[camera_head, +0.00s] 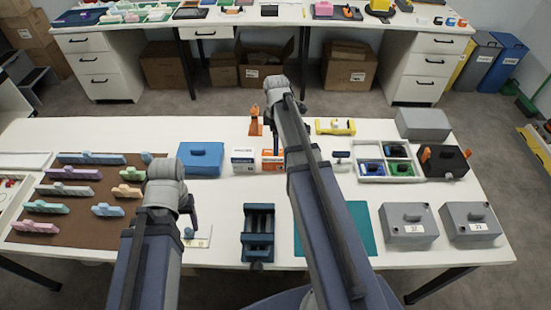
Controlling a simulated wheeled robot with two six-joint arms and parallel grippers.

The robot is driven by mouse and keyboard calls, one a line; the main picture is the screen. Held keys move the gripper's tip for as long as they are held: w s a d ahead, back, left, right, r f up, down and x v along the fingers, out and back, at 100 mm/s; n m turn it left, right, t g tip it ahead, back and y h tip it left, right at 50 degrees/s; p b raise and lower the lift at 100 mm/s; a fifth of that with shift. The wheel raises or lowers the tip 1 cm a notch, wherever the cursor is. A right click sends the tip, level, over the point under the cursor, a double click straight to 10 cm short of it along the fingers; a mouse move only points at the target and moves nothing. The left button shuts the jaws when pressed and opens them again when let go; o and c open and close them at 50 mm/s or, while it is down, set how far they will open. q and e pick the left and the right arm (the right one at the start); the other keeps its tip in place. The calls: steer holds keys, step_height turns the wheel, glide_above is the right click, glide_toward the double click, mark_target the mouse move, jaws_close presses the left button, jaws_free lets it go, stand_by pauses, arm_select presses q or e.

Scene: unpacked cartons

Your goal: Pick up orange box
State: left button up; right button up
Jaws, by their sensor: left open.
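The orange box (271,160), a small carton with a white upper part, stands on the white table (222,220) near its middle. My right arm passes close along its right side and may hide part of it. A similar white and grey carton (243,159) stands just to its left. My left gripper (190,208) is open, mostly hidden behind its own wrist, left of and nearer than the orange box, apart from it. My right gripper (302,106) is beyond the orange box near the table's far edge; its fingers are largely hidden by the arm.
A blue case (201,158) stands left of the cartons, a dark blue vise (258,232) in front. An orange tool (255,122) stands behind. A white divided tray (371,148) and grey cases (408,223) are at right. A brown board (75,233) holds several pastel pieces.

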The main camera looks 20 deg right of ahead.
mark_target(273, 160)
step_height(273, 160, down, 3)
steer(key=shift+r+b, duration=0.2)
steer(key=shift+b, duration=0.9)
arm_select(q)
step_height(273, 160, down, 3)
steer(key=shift+r, duration=0.2)
arm_select(e)
steer(key=shift+a, duration=0.1)
steer(key=shift+f, duration=0.1)
arm_select(q)
step_height(273, 160, down, 5)
steer(key=b, duration=0.5)
steer(key=shift+f, duration=0.15)
arm_select(e)
steer(key=f, duration=0.5)
steer(key=shift+w+a, duration=0.2)
steer(key=shift+a, duration=0.2)
steer(key=shift+c, duration=0.3)
jaws_close()
